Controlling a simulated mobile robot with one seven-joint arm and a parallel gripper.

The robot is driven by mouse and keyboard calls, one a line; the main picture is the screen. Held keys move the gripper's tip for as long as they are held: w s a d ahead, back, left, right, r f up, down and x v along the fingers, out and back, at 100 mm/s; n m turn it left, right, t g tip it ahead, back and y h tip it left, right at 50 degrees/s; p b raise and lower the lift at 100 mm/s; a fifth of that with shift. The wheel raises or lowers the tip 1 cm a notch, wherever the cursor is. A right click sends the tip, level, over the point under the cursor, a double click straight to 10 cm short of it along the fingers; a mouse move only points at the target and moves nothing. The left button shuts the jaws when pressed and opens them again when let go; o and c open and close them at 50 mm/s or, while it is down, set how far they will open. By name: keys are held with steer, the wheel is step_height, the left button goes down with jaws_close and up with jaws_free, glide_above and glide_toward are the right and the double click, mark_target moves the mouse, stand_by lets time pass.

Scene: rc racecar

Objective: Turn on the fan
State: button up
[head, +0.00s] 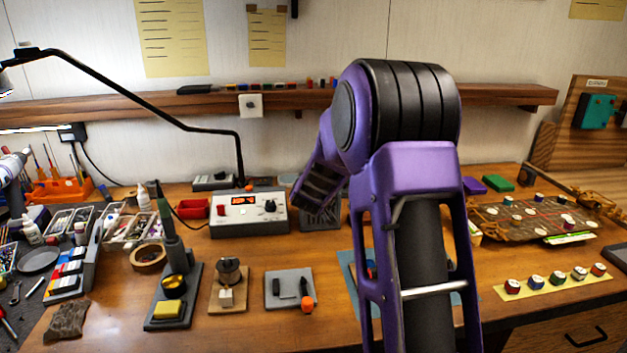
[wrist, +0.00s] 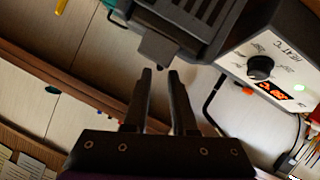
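The fan is a dark grey box with slats, partly hidden behind my arm in the head view (head: 321,218). In the wrist view the slatted fan housing (wrist: 200,14) fills the top middle, with a small dark nub (wrist: 158,66) on its near edge, perhaps its switch. My gripper (wrist: 159,72) is open with a narrow gap and nothing between its fingers. Its fingertips are close to the nub, which lines up with the gap; I cannot tell whether they touch. In the head view my arm hides the gripper's fingers.
A soldering station (head: 248,213) with a red display and black knob stands just left of the fan; it also shows in the wrist view (wrist: 272,68). A wooden shelf (head: 215,103) runs along the wall behind. A black lamp arm (head: 150,112) arches over the bench's left side.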

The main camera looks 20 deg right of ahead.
steer(key=x, duration=0.5)
jaws_close()
